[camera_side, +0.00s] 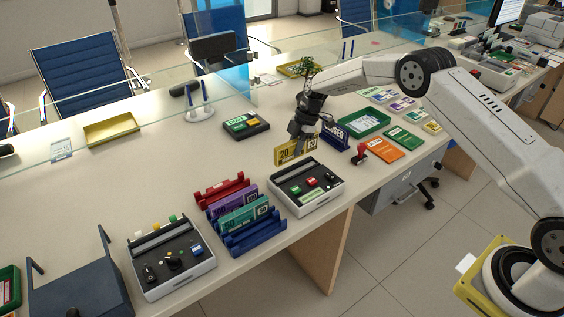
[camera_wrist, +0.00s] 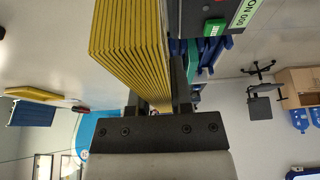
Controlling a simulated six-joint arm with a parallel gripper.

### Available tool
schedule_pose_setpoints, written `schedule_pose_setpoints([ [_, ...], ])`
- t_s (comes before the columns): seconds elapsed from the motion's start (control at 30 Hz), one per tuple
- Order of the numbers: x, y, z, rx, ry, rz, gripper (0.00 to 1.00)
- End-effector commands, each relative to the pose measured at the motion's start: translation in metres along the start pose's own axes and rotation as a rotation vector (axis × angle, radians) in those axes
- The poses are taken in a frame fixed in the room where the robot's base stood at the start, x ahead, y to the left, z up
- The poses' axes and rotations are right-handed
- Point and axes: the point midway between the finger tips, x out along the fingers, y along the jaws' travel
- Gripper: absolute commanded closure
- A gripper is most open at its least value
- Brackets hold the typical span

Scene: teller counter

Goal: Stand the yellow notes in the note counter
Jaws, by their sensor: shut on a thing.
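The yellow notes (camera_side: 286,154) are a thick bundle marked 20, held upright on edge by my gripper (camera_side: 301,136). In the wrist view the yellow notes (camera_wrist: 133,38) show as many stacked edges between the two dark fingers of my gripper (camera_wrist: 163,104). The bundle is just behind a grey-and-black machine (camera_side: 333,187) with red and green buttons and a pale green label, likely the note counter. In the wrist view this machine (camera_wrist: 196,17) is beside the bundle. I cannot tell whether the bundle's lower edge touches anything.
A red and blue rack (camera_side: 262,240) holds purple and teal notes at left. Another machine with knobs (camera_side: 172,262) stands farther left. A small dark box (camera_side: 246,126) is behind.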

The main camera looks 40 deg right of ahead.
Motion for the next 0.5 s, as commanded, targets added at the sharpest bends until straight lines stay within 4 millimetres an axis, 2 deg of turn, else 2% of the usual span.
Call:
schedule_pose_setpoints([
  [0.27,0.005,0.000,0.002,0.000,0.000,0.001,1.00],
  [0.5,0.018,0.000,0.007,0.000,0.001,0.000,1.00],
])
